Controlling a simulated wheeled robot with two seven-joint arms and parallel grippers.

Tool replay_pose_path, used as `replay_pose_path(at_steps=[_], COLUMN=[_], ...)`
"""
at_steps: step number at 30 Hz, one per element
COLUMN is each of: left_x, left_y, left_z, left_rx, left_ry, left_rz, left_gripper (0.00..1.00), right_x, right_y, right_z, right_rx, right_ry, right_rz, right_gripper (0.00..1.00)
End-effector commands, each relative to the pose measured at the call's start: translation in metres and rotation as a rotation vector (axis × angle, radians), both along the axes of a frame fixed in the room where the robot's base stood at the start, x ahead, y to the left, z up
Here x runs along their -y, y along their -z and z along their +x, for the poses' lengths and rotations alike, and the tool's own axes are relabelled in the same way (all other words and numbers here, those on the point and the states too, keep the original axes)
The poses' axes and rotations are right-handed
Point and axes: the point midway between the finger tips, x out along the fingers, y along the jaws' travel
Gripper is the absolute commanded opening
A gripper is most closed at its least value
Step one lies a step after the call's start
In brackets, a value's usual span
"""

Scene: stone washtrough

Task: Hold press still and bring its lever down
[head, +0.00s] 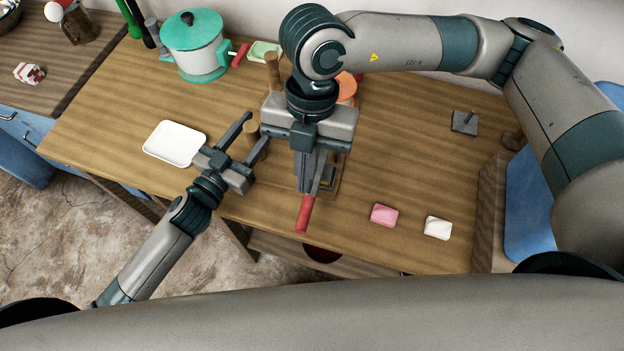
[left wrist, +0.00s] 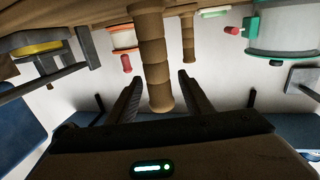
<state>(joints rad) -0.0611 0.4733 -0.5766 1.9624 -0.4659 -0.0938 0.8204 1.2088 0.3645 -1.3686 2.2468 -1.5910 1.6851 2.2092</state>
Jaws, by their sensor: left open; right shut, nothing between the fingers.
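The press (head: 330,183) stands on the wooden table below my right gripper, which hides much of it. Its red-handled lever (head: 305,214) points toward the front edge and looks lowered, though its exact angle is hard to tell. Part of the press shows at the left of the left wrist view (left wrist: 38,48). My right gripper (head: 306,168) is shut and empty over the press by the lever's grey arm; contact cannot be told. My left gripper (head: 257,130) is open left of the press. Its fingers stand either side of a wooden post (left wrist: 152,60), apparently not gripping it.
A white tray (head: 174,143) lies left of my left gripper. A lidded pot (head: 195,48) stands behind. A second wooden post (head: 273,72) and an orange thing (head: 347,88) stand behind the press. Pink (head: 384,215) and white (head: 438,228) blocks lie right; the table there is mostly clear.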

Motion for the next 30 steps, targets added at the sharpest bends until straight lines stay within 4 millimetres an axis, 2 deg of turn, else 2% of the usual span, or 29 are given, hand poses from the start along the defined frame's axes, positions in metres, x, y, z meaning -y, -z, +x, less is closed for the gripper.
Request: replay_pose_path(at_steps=[9, 15, 21, 30], left_x=[-0.03, -0.044, -0.051, -0.052], left_y=[0.001, 0.0, 0.0, -0.001], left_z=[-0.043, -0.064, -0.074, -0.075], left_rx=[-0.001, -0.002, 0.001, 0.001], left_ry=[0.0, 0.0, 0.001, 0.001], left_rz=[0.0, -0.001, -0.001, -0.001], left_gripper=[0.46, 0.46, 0.46, 0.46], right_x=[0.0, 0.0, 0.0, 0.0], right_y=[0.0, 0.0, 0.0, 0.0], right_z=[0.0, 0.0, 0.0, 0.0], right_rx=[0.0, 0.0, 0.0, 0.0], right_ry=[0.0, 0.0, 0.0, 0.0], right_rz=[0.0, 0.0, 0.0, 0.0], right_gripper=[0.0, 0.0, 0.0, 0.0])
